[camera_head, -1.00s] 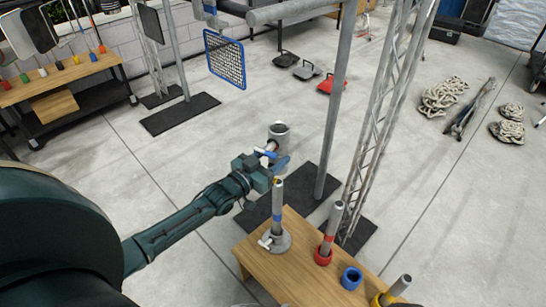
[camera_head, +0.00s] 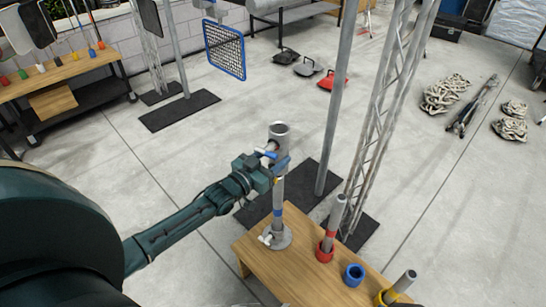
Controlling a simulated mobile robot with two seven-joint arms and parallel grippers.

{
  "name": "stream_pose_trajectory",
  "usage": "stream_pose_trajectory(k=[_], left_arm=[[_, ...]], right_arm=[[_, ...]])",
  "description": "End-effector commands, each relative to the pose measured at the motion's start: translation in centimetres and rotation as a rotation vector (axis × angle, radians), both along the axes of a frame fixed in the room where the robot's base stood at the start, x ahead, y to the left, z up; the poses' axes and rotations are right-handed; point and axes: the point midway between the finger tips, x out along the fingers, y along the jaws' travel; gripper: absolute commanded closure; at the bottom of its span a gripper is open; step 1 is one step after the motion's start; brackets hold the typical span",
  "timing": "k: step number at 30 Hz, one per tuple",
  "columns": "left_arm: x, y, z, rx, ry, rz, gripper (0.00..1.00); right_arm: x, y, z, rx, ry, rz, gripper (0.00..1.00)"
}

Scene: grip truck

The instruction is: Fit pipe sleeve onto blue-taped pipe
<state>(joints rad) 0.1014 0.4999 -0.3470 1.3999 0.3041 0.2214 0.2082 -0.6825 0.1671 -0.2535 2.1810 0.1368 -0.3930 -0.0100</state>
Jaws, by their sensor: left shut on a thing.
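My left gripper (camera_head: 273,162) is shut on the grey pipe sleeve (camera_head: 279,132), a short upright cylinder with a dark opening at the top. The blue-taped pipe (camera_head: 278,190) stands upright in a round grey base (camera_head: 279,238) on the wooden table (camera_head: 262,262). Its blue tape band is about midway up. In the picture the sleeve and gripper sit directly above the pipe, and the gripper covers the pipe's top. I cannot tell whether the sleeve is around the pipe or only above it. My right gripper is out of view.
A red-taped pipe (camera_head: 336,217) stands in a red collar to the right. A blue ring (camera_head: 354,275) and a grey pipe (camera_head: 402,284) in a yellow collar are further along the table. A metal pole (camera_head: 333,120) and a lattice truss (camera_head: 385,110) rise behind.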

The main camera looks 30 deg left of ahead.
Motion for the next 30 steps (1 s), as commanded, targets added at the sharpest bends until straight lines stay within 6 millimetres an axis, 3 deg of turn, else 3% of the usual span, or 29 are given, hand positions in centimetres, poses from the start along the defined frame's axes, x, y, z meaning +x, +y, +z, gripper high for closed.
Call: stream_pose_trajectory(k=[10, 30], left_arm=[[0.1, 0.0, 0.0, -0.002, -0.007, 0.0, 0.9], [0.1, 0.0, -1.8, -0.002, -0.007, -0.001, 0.9]], right_arm=[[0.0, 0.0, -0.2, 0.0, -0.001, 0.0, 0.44], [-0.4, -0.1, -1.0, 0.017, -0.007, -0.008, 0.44]])
